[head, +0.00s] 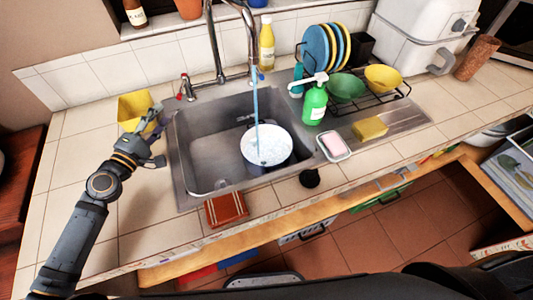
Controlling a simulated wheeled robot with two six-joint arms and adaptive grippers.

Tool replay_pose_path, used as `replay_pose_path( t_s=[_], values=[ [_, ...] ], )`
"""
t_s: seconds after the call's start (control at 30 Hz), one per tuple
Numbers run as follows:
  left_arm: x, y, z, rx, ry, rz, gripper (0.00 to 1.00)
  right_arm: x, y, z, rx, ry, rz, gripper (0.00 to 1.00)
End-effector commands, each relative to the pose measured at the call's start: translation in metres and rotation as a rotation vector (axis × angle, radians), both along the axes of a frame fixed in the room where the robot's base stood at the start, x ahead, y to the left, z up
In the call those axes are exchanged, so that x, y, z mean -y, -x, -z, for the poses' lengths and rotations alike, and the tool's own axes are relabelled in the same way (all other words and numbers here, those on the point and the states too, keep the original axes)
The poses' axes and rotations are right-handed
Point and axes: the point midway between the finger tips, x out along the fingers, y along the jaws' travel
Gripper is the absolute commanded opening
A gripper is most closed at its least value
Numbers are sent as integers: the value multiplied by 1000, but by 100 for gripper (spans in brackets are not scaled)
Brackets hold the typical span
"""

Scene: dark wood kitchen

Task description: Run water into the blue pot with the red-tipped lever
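The blue pot (266,168) stands in the sink basin, right of its middle. A stream of water (257,110) runs from the tap (214,45) into it, and its inside looks pale and frothy with water. The red-tipped lever (184,87) is at the left end of the tap base. My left gripper (159,136) is over the counter at the sink's left edge, below and left of the lever and apart from it. Its fingers look spread, with nothing seen between them. My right gripper is not in view.
A yellow container (136,109) stands right behind my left gripper. A folded red cloth (226,208) lies at the front edge.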

Motion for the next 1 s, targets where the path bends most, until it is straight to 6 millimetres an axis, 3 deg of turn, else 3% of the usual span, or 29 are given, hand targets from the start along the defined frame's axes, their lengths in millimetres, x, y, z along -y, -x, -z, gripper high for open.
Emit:
replay_pose_path(
  t_s=[0.4, 0.47, 0.7, 0.9, 1.0],
  values=[
    [0, 0, 0, 0, 0, 0, 40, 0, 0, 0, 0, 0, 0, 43],
    [0, 0, 0, 0, 0, 0, 34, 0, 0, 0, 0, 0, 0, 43],
    [-5, 1, 0, -8, -4, -16, 2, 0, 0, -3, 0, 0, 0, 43],
    [-40, 8, -1, -13, -10, -129, 0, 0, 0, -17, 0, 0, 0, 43],
    [-46, 11, -3, 0, -3, -144, 0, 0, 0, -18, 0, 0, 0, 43]
  ],
)
